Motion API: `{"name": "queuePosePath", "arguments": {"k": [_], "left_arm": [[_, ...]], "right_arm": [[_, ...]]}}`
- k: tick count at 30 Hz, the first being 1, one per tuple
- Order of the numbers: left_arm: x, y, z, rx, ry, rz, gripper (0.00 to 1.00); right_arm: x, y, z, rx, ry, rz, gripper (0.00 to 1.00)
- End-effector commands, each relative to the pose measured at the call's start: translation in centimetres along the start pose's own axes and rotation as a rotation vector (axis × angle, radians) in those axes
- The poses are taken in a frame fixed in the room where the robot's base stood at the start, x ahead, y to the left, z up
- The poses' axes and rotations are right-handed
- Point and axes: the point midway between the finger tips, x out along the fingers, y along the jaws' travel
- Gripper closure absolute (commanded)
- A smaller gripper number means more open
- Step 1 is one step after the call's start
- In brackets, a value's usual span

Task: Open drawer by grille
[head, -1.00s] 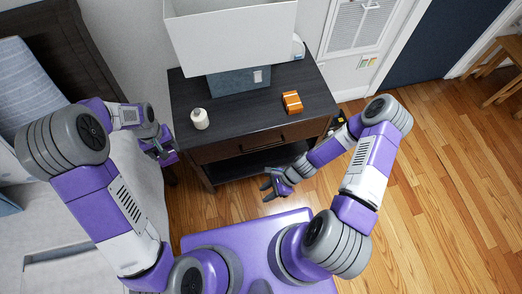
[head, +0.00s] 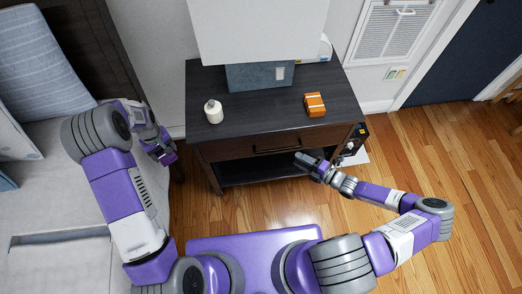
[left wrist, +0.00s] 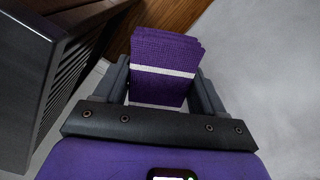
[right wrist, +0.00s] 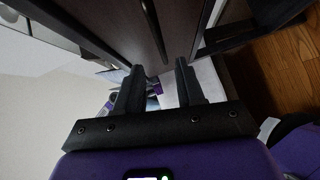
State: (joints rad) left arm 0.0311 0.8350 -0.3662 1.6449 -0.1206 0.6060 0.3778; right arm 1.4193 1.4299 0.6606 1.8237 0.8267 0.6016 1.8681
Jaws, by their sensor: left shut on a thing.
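The drawer (head: 262,146) is the dark brown front at the top of the nightstand, with a dark bar handle (head: 277,150). It looks shut. The wall grille (head: 390,32) is to the right, behind the nightstand. My right gripper (head: 302,160) is just in front of the drawer's right part, near the handle's right end. In the right wrist view its fingers (right wrist: 160,72) are apart, close to the dark drawer front; I see nothing gripped. My left gripper (head: 163,150), left of the nightstand, is shut on a folded purple cloth with a white stripe (left wrist: 165,52).
The nightstand top (head: 255,120) carries a white bottle (head: 213,111), an orange box (head: 315,104) and a lamp with a large white shade (head: 258,30). An open shelf (head: 258,168) lies below the drawer. A bed (head: 90,195) stands at left.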

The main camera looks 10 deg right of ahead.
Motion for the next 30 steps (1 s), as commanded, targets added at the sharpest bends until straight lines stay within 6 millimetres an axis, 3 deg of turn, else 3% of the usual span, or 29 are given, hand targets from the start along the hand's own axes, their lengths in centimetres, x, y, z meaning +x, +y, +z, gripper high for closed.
{"name": "queuePosePath", "arguments": {"k": [6,12,25,30], "left_arm": [[1.2,0.0,0.0,0.001,0.000,0.000,0.54],[1.9,0.0,0.0,0.001,0.000,0.000,0.54],[2.0,0.0,0.0,0.001,0.000,0.000,0.54],[2.0,0.0,0.0,0.001,0.000,0.000,0.54]], "right_arm": [[4.7,-0.2,-0.1,-0.001,0.004,0.002,0.62],[7.5,-0.2,-0.1,-0.003,0.004,-0.001,0.62],[8.4,-0.1,-0.1,-0.003,0.002,-0.003,0.62],[8.4,-0.1,-0.1,-0.003,0.002,-0.003,0.86]]}}
